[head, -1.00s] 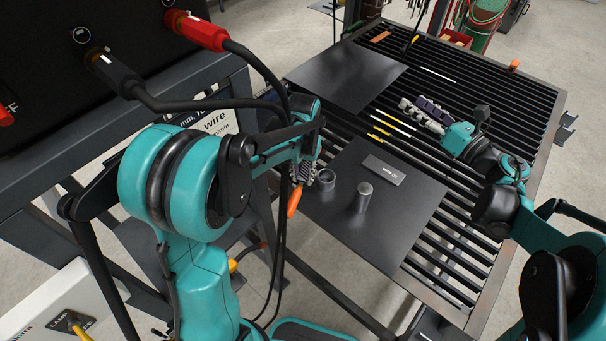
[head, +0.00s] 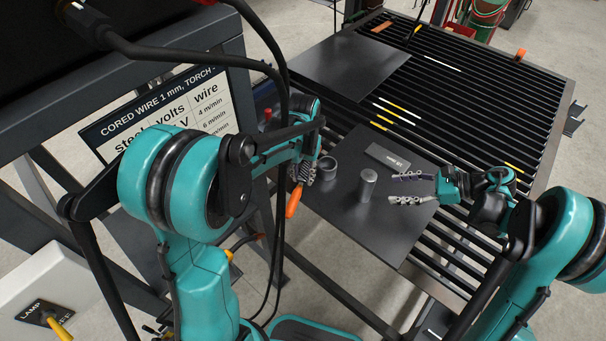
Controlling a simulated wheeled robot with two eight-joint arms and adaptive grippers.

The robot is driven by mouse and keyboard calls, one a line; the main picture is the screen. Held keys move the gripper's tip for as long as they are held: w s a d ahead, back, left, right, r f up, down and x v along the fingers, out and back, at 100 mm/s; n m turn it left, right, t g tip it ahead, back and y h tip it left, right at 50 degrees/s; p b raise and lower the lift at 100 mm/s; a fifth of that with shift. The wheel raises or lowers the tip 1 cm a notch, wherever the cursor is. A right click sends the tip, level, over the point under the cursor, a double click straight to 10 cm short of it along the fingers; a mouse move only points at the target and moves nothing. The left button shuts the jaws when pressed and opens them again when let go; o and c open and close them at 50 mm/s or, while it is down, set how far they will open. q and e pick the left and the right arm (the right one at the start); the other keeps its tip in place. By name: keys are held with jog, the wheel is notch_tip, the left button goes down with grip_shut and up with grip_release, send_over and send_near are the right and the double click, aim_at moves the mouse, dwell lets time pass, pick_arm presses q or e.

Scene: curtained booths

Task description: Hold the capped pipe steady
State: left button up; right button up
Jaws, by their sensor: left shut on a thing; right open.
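The capped pipe (head: 367,186), a grey metal cylinder with a closed top, stands upright on a dark plate (head: 385,230). My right gripper (head: 392,188) is open just to the right of it, its two fingers spread and pointing left. I cannot tell whether they touch it. My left gripper (head: 304,172) is at the plate's left edge, shut on an orange-handled tool (head: 293,202) that hangs downward. The arm hides part of the tool. A short open pipe (head: 327,168) stands between my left gripper and the capped pipe.
A small grey labelled block (head: 387,157) lies on the plate behind the pipes. Thin yellow and white rods (head: 398,111) lie on the slatted table (head: 470,120). Another dark plate (head: 350,68) lies at the back. Black cables (head: 284,80) hang near my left arm.

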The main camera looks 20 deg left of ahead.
aim_at(368, 190)
pick_arm(q)
notch_tip(368, 190, down, 3)
jog(key=shift+r+b, duration=0.2)
jog(key=shift+b, duration=1.05)
pick_arm(e)
jog(key=x, duration=0.8)
jog(key=shift+f, duration=0.1)
pick_arm(q)
jog(key=shift+f+b, duration=0.3)
pick_arm(e)
jog(key=shift+a+f, duration=0.2)
jog(key=shift+a, duration=0.5)
jog(key=c, duration=0.7)
